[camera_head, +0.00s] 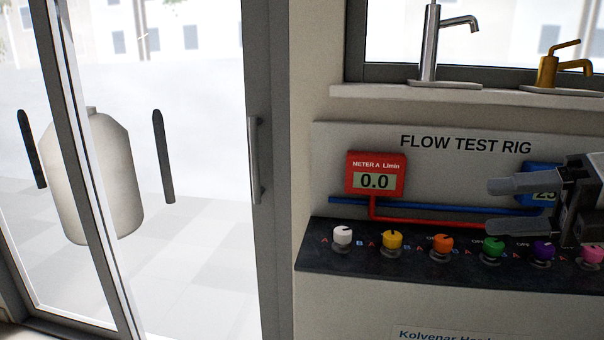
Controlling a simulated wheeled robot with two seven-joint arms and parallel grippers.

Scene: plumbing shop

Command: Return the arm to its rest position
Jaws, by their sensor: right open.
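My right gripper (492,207) comes in from the right edge in the head view. It is open and empty, with its two grey fingers pointing left in front of the flow test rig (440,160). The fingers are apart, one above the other, and hide part of the blue meter (545,197). My left gripper is not in view.
A red meter (375,174) reads 0.0. A dark shelf (400,271) below holds several coloured knobs, including white (342,236) and yellow (392,239). A chrome tap (431,45) and a brass tap (548,72) stand on the sill. A glass door (215,180) is at left.

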